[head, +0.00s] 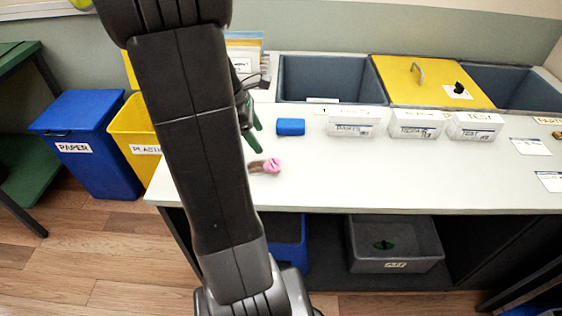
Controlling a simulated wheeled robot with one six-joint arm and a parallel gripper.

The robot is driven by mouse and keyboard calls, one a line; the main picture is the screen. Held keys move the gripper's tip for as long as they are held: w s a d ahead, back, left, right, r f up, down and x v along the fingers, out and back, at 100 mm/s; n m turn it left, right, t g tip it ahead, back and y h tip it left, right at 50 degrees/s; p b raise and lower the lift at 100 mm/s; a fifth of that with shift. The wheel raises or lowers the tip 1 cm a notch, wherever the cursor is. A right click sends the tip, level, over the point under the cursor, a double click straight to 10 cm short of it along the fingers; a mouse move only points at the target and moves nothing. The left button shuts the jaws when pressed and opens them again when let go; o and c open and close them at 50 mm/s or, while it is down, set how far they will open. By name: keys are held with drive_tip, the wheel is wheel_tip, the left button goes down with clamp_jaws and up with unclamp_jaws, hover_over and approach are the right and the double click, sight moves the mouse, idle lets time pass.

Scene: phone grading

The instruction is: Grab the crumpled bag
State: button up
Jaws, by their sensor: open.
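I cannot pick out a crumpled bag for certain in the head view; my arm hides part of the table's left side. A small pink and brown object (266,166) lies near the table's front left edge, and its left end is close to my arm. A small dark green thing (384,245), too small to identify, lies in the grey bin under the table. My gripper (256,131), with green fingers, shows partly from behind my arm over the left of the table. It is open, with nothing seen between its fingers.
The white table (420,180) has clear room in its front middle. A blue block (290,127) and several labelled white boxes (351,122) stand behind. Sunken grey bins and a yellow lid (425,85) line the back. Blue (85,140) and yellow (135,135) bins stand left.

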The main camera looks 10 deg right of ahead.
sight(271, 160)
drive_tip(key=x, duration=0.5)
drive_tip(key=shift+f+b, duration=0.25)
drive_tip(key=shift+b, duration=0.15)
drive_tip(key=shift+s+b+x, duration=0.2)
drive_tip(key=shift+b+x, duration=0.35)
drive_tip(key=shift+x, duration=2.2)
drive_tip(key=shift+c, duration=0.2)
drive_tip(key=c, duration=1)
